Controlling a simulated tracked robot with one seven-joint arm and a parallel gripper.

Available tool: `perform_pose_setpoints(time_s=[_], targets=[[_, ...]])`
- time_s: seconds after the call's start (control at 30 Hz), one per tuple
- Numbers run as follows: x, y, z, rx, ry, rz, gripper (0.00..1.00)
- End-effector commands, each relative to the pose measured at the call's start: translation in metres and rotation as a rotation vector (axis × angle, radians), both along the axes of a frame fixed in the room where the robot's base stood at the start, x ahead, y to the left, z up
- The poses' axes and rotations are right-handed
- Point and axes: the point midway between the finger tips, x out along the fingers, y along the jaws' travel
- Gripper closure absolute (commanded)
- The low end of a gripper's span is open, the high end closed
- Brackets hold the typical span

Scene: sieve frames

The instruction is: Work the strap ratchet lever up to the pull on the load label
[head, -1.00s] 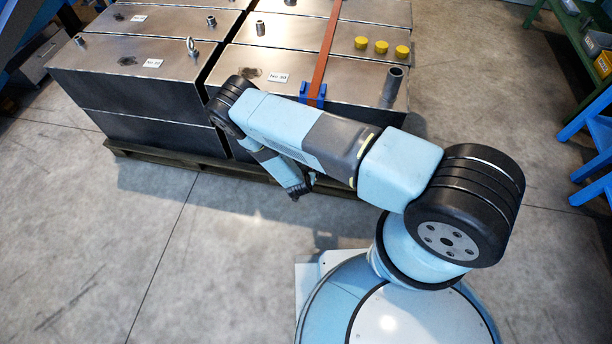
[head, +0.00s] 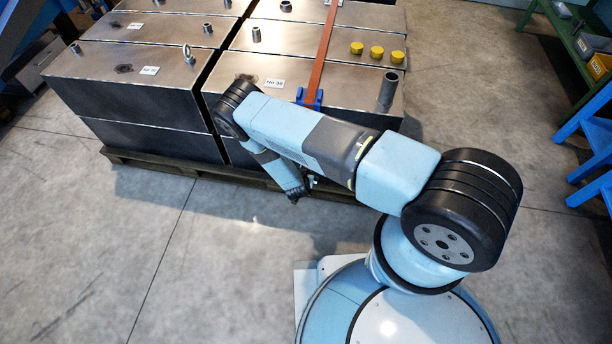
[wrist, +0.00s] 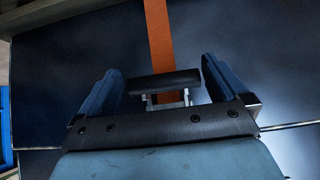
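An orange strap (head: 322,52) runs over the metal boxes and down through a blue edge guard (head: 311,99). In the wrist view the strap (wrist: 158,35) hangs down a dark box face to the ratchet. The ratchet lever shows as a black cross bar (wrist: 165,84) on a pale metal frame. My gripper (wrist: 165,75) is open, one finger on each side of the bar, with narrow gaps at its ends as seen. I cannot tell how deep the bar lies between the fingers. In the head view my arm hides the ratchet. The load label cannot be made out.
The dark metal boxes (head: 130,95) stand on a wooden pallet (head: 150,163). Yellow caps (head: 377,52), a pipe stub (head: 388,90) and a lifting eye (head: 189,55) stick up from their tops. Blue racking (head: 590,150) stands at the right. The floor at the left front is clear.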

Motion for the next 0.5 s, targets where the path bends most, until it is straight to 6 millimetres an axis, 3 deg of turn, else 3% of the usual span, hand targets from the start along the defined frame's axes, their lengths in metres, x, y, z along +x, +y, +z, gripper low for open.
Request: perform_pose_setpoints(time_s=[0.27,0.5], targets=[[0.000,0.001,0.003,0.001,-0.004,0.001,0.00],[-0.021,0.007,0.025,0.002,-0.005,0.001,0.00]])
